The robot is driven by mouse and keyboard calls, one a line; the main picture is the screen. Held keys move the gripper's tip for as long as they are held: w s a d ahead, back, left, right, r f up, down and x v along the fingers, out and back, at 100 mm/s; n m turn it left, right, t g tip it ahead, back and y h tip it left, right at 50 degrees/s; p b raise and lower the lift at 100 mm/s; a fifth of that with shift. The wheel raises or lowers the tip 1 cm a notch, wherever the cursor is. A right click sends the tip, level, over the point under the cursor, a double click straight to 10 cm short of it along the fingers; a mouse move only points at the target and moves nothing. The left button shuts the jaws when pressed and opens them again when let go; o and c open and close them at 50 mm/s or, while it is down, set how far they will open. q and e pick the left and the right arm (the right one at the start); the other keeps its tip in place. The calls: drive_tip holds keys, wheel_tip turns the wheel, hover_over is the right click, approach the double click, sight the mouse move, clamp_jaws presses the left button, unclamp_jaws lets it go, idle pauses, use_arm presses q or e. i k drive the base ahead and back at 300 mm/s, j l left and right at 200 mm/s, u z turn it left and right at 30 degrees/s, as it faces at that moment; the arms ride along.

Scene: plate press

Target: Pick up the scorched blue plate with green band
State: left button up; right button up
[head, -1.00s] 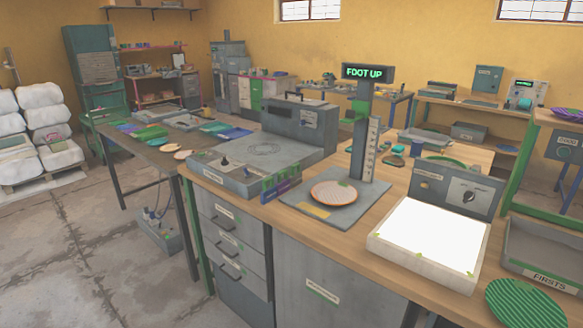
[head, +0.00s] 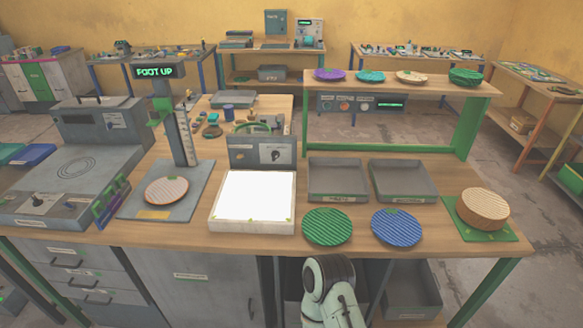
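A blue ribbed plate (head: 396,229) lies flat near the front edge of the workbench, right of a green ribbed plate (head: 327,228). It has a small green mark near its far edge. I cannot make out a full green band or a scorch at this size. Neither of my grippers is in view. A pale, rounded link of my own arm shows at the bottom middle, below the bench edge and apart from the plates.
Two grey trays (head: 337,197) (head: 404,196) stand behind the plates. A lit white panel (head: 252,203) is to the left, and an orange plate (head: 166,191) rests on the "FOOT UP" stand. A tan plate stack (head: 483,209) stands right. Several plates sit on a raised shelf (head: 400,87).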

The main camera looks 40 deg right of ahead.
sight(396, 227)
drive_tip(key=z, duration=2.25)
